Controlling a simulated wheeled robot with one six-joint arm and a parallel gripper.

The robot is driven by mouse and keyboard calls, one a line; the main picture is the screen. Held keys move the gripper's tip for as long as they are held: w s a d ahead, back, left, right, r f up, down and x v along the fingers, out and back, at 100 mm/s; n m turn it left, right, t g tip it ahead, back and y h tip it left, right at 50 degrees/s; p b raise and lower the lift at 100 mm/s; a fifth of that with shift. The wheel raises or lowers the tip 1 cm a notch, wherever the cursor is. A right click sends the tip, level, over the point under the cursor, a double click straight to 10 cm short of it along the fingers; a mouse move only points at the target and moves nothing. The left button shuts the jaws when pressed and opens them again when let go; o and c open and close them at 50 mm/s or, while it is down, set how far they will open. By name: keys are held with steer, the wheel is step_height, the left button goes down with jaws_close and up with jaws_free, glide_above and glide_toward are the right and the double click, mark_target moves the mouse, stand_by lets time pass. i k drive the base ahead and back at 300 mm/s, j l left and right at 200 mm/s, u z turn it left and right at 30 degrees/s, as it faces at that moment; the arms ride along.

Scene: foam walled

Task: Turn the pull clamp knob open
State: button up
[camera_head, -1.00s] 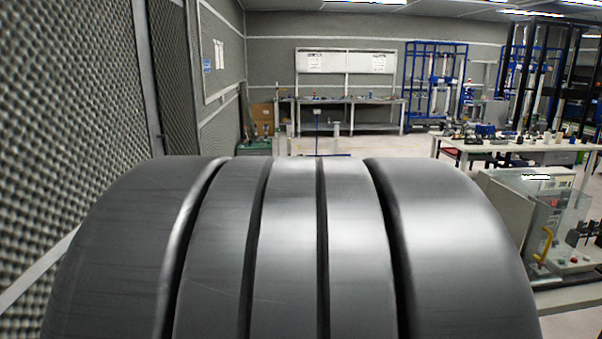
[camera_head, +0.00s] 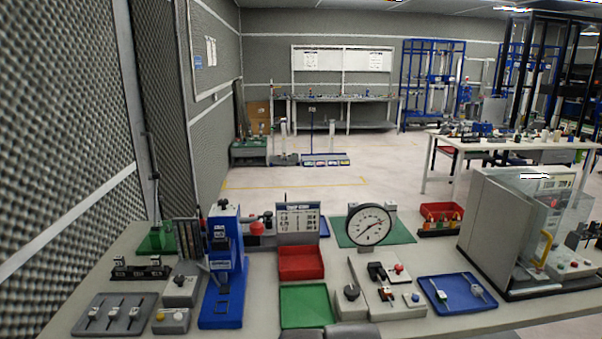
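The pull clamp knob cannot be singled out for sure at this size. A grey fixture in the middle of the bench carries a round black knob (camera_head: 351,292) at its left, and small black parts with a red-topped knob (camera_head: 399,268) at its right. A grey box at the left also has a dark knob (camera_head: 180,281) on top. Whether any of these is turned open or closed cannot be told. My gripper is not in view. Only a dark grey part of my own body shows at the bottom edge.
The bench (camera_head: 255,290) holds a blue upright device (camera_head: 223,262), a red tray (camera_head: 301,263), a green tray (camera_head: 307,305), a dial gauge (camera_head: 369,225) and a blue tray (camera_head: 440,306). A clear-guarded machine (camera_head: 497,230) stands right. A foam wall (camera_head: 60,140) rises left.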

mark_target(399, 267)
steer(key=l, duration=0.2)
steer(key=z, duration=0.75)
steer(key=i+j, duration=0.05)
